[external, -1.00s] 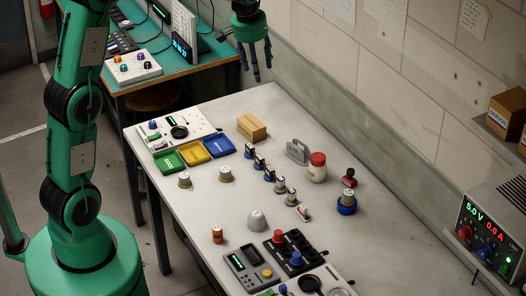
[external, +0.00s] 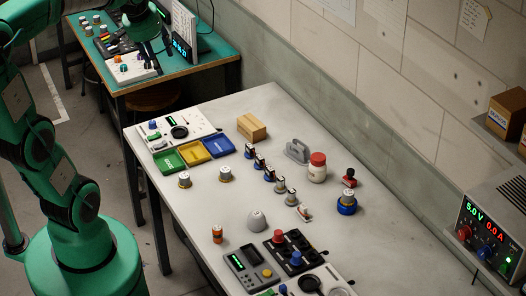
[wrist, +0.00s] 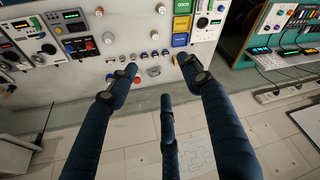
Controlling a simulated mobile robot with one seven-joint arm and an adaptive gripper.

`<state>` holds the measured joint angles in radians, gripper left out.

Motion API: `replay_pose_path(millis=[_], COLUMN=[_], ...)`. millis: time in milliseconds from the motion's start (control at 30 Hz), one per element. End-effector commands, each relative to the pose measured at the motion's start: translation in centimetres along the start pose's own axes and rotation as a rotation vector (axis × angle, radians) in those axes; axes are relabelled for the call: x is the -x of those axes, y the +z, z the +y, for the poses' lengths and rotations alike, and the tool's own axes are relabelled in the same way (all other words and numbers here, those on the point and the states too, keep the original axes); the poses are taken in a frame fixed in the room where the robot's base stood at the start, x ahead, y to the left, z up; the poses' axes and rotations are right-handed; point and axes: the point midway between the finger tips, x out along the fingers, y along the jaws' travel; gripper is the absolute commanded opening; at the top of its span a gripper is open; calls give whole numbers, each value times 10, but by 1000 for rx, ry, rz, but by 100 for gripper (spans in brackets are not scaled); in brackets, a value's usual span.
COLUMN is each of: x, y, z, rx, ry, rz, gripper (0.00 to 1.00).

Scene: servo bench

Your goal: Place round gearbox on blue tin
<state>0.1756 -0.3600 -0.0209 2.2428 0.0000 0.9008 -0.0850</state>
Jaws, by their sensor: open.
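The blue tin (external: 346,209) stands at the right side of the bench, near the wall. A round silver piece with a tan band, which looks like the round gearbox (external: 347,196), sits upright on top of it. Two similar silver round pieces (external: 184,180) (external: 225,174) stand apart on the left of the bench. My gripper (external: 152,42) is at the upper left in the external view, above the back table and far from the tin. In the wrist view its dark fingers (wrist: 160,85) are spread, with nothing between them.
Green, yellow and blue trays (external: 219,147) lie at the bench's far left. A row of small motors (external: 259,162), a wooden block (external: 252,127), a red-lidded jar (external: 317,168) and a grey dome (external: 257,221) stand on the bench.

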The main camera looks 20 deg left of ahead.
Motion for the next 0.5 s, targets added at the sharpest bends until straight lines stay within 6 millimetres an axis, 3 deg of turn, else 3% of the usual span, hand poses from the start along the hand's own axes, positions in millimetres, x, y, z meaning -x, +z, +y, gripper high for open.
replay_pose_path(millis=[200,500], x=[20,31], y=[51,118], z=[-29,-56], rx=[29,62], ry=[-22,-53], rz=[44,94], gripper=[49,49])
